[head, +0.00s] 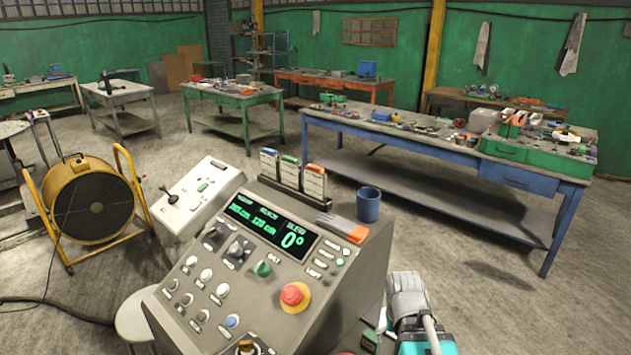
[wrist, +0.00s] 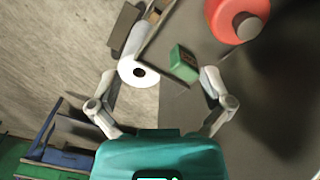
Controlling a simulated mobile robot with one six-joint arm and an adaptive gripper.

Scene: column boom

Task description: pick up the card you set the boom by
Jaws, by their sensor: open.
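Three upright cards stand in a dark holder at the console's back edge in the head view: one blue-topped (head: 268,164), one green-topped (head: 289,171) and one orange-topped (head: 314,182). Their print is too small to read. The console display (head: 270,225) shows green figures, with a clear 0° at its right. My gripper (wrist: 160,85) is open in the wrist view, its fingers wide apart with no card between them. In the head view my arm (head: 410,300) is at the console's right side, below and apart from the cards.
A blue mug (head: 368,204) and an orange-and-grey object (head: 343,228) sit right of the cards. A red button (head: 295,296) is on the console. A small green block (wrist: 183,63) shows near my fingers. A blue workbench (head: 440,150) stands behind.

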